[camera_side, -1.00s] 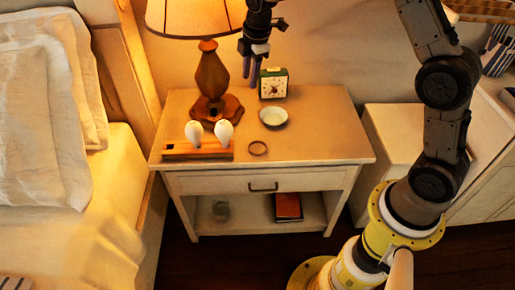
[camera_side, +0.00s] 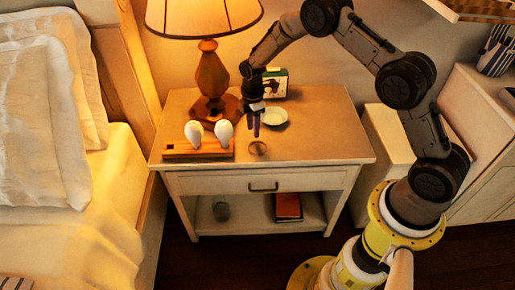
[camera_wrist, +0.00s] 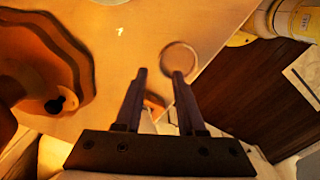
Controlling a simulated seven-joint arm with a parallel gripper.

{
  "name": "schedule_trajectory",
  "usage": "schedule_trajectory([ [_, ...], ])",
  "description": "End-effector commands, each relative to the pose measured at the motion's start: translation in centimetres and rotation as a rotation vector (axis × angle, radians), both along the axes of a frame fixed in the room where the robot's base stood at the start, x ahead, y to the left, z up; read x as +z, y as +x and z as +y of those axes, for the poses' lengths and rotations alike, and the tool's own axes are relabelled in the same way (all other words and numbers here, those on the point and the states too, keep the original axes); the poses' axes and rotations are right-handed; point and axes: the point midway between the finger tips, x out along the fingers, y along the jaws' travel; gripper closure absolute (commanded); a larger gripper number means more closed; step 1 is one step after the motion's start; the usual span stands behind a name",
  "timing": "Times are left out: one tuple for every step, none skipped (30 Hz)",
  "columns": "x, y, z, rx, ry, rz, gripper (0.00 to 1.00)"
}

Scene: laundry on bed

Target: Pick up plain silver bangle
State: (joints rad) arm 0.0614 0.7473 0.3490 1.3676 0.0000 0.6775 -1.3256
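The bangle (camera_side: 258,155) is a thin plain ring lying flat on the nightstand top; the warm light makes it look brownish. In the wrist view the ring (camera_wrist: 165,57) shows just beyond my right fingertip, partly covered by it. My gripper (camera_side: 253,132) points down over the nightstand, its fingertips just behind and above the bangle in the side view. In the wrist view my gripper (camera_wrist: 160,74) has its two fingers apart with a narrow gap. Nothing is held between the fingertips.
A small pale dish (camera_side: 276,118) is close to my fingers on the right. Behind are a green clock (camera_side: 279,83) and a lamp (camera_side: 211,75). A wooden holder (camera_side: 178,154) with two white bulb-like pieces stands left. The nightstand (camera_side: 320,145) is clear at right.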

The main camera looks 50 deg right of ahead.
Motion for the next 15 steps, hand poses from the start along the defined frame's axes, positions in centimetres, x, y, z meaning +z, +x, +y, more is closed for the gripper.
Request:
schedule_trajectory([
  [-0.4, -0.1, 0.0, 0.000, 0.001, 0.002, 0.61],
  [-0.6, -0.1, 0.0, 0.000, 0.000, 0.002, 0.61],
  [-1.0, -0.1, -0.1, 0.000, 0.000, 0.003, 0.61],
  [-1.4, -0.2, -0.1, 0.000, 0.000, 0.002, 0.61],
  [-1.9, -0.2, -0.1, 0.000, 0.000, 0.003, 0.61],
  [-2.6, -0.3, -0.1, 0.000, 0.000, 0.004, 0.61],
  [-3.0, -0.3, -0.2, 0.000, 0.000, 0.003, 0.61],
  [-3.4, -0.3, -0.2, 0.000, 0.000, 0.003, 0.61],
  [-4.0, -0.3, -0.2, 0.000, 0.000, 0.003, 0.61],
  [-4.3, -0.2, -0.2, 0.000, 0.000, 0.002, 0.61],
  [-4.6, -0.2, -0.2, 0.000, 0.000, 0.001, 0.61],
  [-4.9, -0.2, -0.2, 0.000, 0.000, 0.000, 0.61],
  [-5.1, -0.2, -0.2, 0.000, 0.000, 0.000, 0.61],
  [-5.2, -0.2, -0.2, 0.000, 0.000, 0.001, 0.61],
  [-5.3, -0.2, -0.2, 0.000, 0.000, 0.000, 0.61],
])
